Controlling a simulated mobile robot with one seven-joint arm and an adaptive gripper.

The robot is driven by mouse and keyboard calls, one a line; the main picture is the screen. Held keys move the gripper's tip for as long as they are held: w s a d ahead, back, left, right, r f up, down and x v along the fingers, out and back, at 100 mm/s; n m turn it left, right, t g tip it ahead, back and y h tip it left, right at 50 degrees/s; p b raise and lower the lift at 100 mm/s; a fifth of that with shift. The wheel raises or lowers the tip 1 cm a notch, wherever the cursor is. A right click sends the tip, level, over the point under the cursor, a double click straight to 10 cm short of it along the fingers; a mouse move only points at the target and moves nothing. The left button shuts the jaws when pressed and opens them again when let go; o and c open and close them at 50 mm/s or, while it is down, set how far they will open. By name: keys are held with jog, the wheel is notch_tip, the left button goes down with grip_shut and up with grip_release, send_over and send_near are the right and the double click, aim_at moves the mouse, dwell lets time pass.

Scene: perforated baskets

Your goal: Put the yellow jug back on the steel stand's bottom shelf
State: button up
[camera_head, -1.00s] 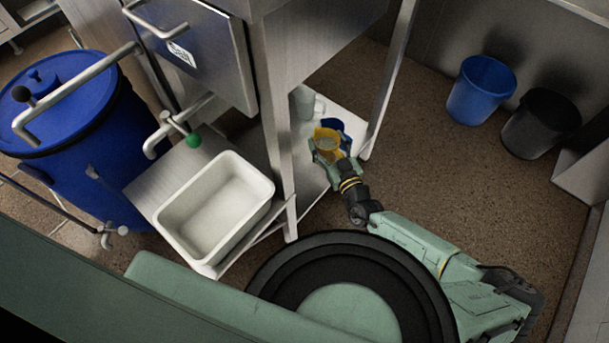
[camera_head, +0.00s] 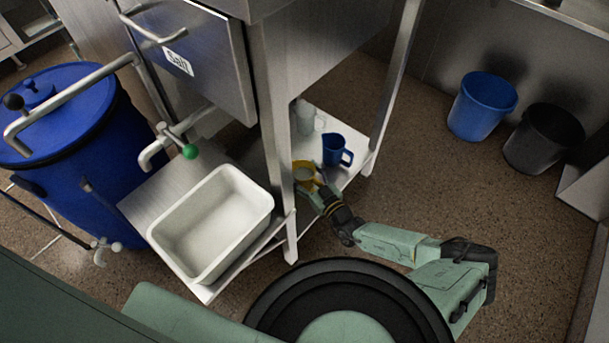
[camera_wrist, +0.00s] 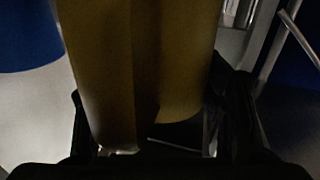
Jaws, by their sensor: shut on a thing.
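The yellow jug (camera_head: 304,169) is in my gripper (camera_head: 318,188), at the front of the steel stand's bottom shelf (camera_head: 342,176) in the head view. In the wrist view the jug (camera_wrist: 150,70) fills the middle, between the dark fingers of my gripper (camera_wrist: 155,130). The gripper is shut on it. The jug looks upright. A stand leg (camera_head: 279,165) stands just left of it and partly hides it. Whether the jug's base touches the shelf cannot be told.
A blue jug (camera_head: 334,150) and a pale jug (camera_head: 305,118) stand on the same shelf, behind the yellow one. A white tub (camera_head: 178,230) sits on a low ledge at left, near a blue drum (camera_head: 75,115). Blue (camera_head: 482,104) and black (camera_head: 543,138) bins stand at right.

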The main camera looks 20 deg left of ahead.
jog(key=shift+f, duration=0.4)
jog(key=shift+f+b, duration=0.2)
jog(key=shift+b, duration=0.15)
jog(key=o, duration=1.6)
jog(key=shift+o, duration=0.2)
jog(key=shift+r, duration=0.15)
jog(key=shift+d+r+p, duration=0.1)
jog(key=shift+r+p, duration=0.05)
jog(key=shift+p, duration=0.35)
jog(key=b+v, duration=0.1)
jog(key=v, duration=1.1)
